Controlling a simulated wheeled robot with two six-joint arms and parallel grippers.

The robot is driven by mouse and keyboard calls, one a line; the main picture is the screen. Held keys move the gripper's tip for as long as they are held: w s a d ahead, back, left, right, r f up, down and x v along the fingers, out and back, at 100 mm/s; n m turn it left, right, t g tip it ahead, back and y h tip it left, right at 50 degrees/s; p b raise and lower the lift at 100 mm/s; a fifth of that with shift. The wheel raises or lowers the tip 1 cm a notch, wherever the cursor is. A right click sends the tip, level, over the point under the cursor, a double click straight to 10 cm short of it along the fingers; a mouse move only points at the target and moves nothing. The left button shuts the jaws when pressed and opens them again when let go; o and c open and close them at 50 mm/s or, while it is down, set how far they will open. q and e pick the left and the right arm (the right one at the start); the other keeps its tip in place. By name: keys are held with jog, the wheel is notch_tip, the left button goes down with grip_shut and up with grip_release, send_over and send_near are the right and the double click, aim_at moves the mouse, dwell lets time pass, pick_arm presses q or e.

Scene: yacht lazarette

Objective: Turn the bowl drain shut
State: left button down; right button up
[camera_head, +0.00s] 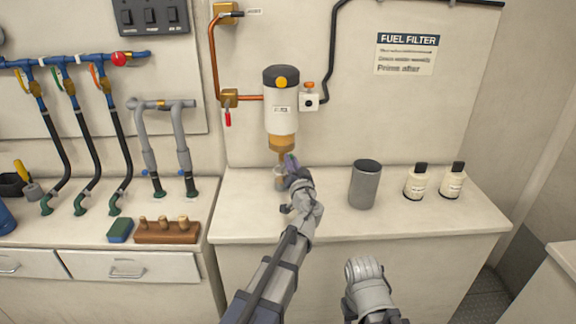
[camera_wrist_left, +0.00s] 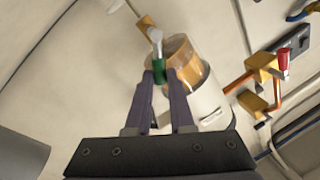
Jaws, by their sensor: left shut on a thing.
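The fuel filter (camera_head: 281,100) is on the back wall, with an amber bowl (camera_head: 281,143) at its lower end. The bowl (camera_wrist_left: 187,58) also shows in the left wrist view. Beside it is a drain lever (camera_wrist_left: 155,38) with a silver arm and a green grip (camera_wrist_left: 159,70). My left gripper (camera_wrist_left: 160,80) has its fingertips shut on the green grip. In the head view my left gripper (camera_head: 290,162) is just under the bowl and hides most of the drain. My right gripper's fingers do not show; only a grey arm part is at the bottom.
A clear jar (camera_head: 280,180) stands under the filter, partly behind my left gripper. A grey cup (camera_head: 365,184) and two white bottles (camera_head: 416,183) (camera_head: 452,181) stand to the right on the counter (camera_head: 330,228). A red-handled valve (camera_head: 228,115) is left of the filter.

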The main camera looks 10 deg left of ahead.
pick_arm(q)
jog(key=f+m+h+b, duration=0.1)
jog(key=m+b, duration=0.1)
jog(key=m, duration=0.2)
jog(key=d+f+m+t+h+b, duration=0.1)
jog(key=f+m+b, duration=0.1)
jog(key=m, duration=0.3)
jog(key=d+f+m+t+b, duration=0.1)
jog(key=m+b, duration=0.1)
jog(key=m, duration=0.2)
jog(key=shift+w+f+m+h, duration=0.2)
jog(key=shift+w+m+h, duration=0.1)
jog(key=shift+h, duration=0.1)
jog(key=c, duration=0.8)
grip_release()
jog(key=shift+s, duration=0.1)
jog(key=b+v, duration=0.1)
jog(key=v, duration=0.6)
jog(key=shift+s+d+f+b, duration=0.1)
jog(key=shift+s+f+b, duration=0.1)
jog(key=shift+s+b, duration=0.1)
